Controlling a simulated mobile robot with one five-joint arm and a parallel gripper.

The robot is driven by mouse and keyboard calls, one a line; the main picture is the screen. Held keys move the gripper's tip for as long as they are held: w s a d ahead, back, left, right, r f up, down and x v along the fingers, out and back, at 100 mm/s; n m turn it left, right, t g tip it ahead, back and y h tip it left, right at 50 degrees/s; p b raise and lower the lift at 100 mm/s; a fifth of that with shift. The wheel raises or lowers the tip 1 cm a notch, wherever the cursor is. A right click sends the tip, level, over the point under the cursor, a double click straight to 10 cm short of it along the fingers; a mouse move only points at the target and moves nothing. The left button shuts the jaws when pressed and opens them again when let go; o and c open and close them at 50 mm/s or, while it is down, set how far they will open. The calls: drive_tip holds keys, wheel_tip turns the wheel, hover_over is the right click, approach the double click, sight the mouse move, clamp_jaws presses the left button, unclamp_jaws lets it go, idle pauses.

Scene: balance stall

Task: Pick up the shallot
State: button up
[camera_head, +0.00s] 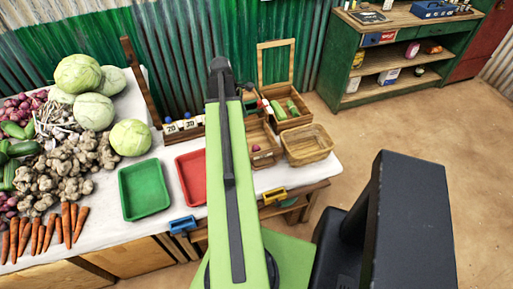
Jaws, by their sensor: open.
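A small pink-purple round thing, which looks like a shallot (256,148), lies in an open wooden box right of my arm. A pile of similar purple-red bulbs (20,106) lies at the far left of the table. My green arm reaches up the middle of the view, between the red tray and the wooden box. The jaws of my gripper do not show; the arm hides its far end. The arm is left of the single bulb and apart from it in the picture.
A green tray (144,190) and a red tray (188,180) lie on the white table (100,235). Cabbages (94,111), ginger and carrots (72,222) crowd its left. An empty-looking wooden basket (307,144) stands at its right corner. A green shelf (385,60) stands beyond open floor.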

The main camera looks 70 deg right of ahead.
drive_tip(key=b, duration=1.2)
hover_over(255, 146)
drive_tip(key=w, duration=0.2)
wheel_tip(255, 146, down, 12)
drive_tip(key=shift+a+r, duration=0.15)
drive_tip(key=b+x, duration=0.1)
drive_tip(key=x, duration=0.1)
drive_tip(key=b+x, duration=0.1)
drive_tip(key=b, duration=0.1)
drive_tip(key=b+x, duration=0.2)
drive_tip(key=shift+s+f, duration=0.25)
drive_tip(key=shift+s, duration=0.15)
drive_tip(key=shift+r, duration=0.15)
clamp_jaws()
